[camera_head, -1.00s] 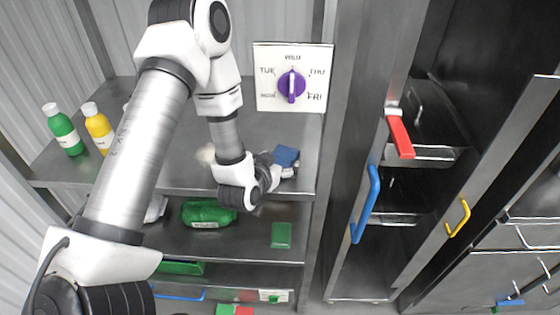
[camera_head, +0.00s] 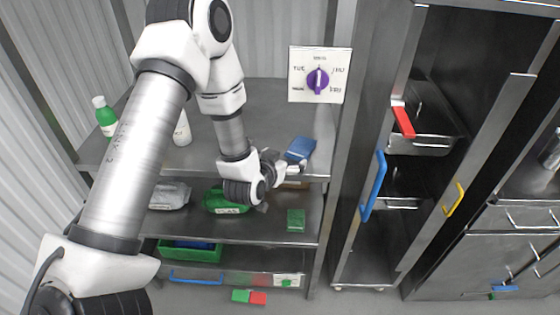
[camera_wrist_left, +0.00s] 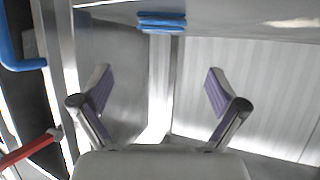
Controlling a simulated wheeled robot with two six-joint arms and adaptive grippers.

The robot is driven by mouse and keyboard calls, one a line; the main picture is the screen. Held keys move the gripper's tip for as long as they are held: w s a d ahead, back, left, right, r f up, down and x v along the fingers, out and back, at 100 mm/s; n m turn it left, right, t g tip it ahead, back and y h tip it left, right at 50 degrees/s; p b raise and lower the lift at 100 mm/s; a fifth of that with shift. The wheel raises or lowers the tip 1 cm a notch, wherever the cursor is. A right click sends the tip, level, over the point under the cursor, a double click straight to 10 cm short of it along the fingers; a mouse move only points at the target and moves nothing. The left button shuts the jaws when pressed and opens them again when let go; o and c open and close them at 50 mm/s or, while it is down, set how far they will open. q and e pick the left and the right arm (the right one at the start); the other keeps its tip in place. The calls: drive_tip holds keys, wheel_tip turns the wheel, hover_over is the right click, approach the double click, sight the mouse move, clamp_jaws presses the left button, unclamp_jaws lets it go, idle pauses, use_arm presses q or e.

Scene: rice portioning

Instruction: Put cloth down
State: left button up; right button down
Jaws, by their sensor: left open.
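A folded blue cloth (camera_head: 300,149) lies on the right part of the top metal shelf in the head view. In the left wrist view the blue cloth (camera_wrist_left: 162,21) shows at the top, beyond the fingertips. My left gripper (camera_head: 283,172) is close to the shelf's front edge, just in front of and below the cloth. In the left wrist view its two purple-padded fingers (camera_wrist_left: 158,85) are wide apart with nothing between them. The gripper is apart from the cloth. My right gripper is not in view.
A green bottle (camera_head: 105,117) and a white bottle (camera_head: 182,130) stand on the top shelf (camera_head: 258,103). The shelf below holds a green bag (camera_head: 217,200) and a green block (camera_head: 296,219). A tall open cabinet with a blue handle (camera_head: 374,186) and red handle (camera_head: 403,122) is on the right.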

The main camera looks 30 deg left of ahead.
use_arm(q)
drive_tip(key=s+d+f+m+g+h, duration=0.1)
drive_tip(key=s+d+f+g, duration=0.25)
drive_tip(key=s+f, duration=0.4)
drive_tip(key=s+d+f+g+h, duration=0.15)
drive_tip(key=s+f+g, duration=0.25)
drive_tip(key=s+f, duration=0.4)
drive_tip(key=s+d+f+g, duration=0.1)
drive_tip(key=s+f+g, duration=0.1)
drive_tip(key=s, duration=0.5)
drive_tip(key=s+d+f+g, duration=0.2)
drive_tip(key=s+f+g, duration=0.1)
drive_tip(key=s, duration=0.4)
drive_tip(key=shift+s+f+g, duration=0.35)
drive_tip(key=shift+s+f, duration=0.05)
drive_tip(key=shift+f, duration=0.4)
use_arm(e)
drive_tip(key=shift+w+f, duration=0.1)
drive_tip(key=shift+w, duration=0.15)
use_arm(q)
drive_tip(key=shift+y, duration=0.35)
wheel_tip(320, 180, down, 4)
drive_tip(key=b, duration=0.4)
drive_tip(key=shift+f, duration=0.2)
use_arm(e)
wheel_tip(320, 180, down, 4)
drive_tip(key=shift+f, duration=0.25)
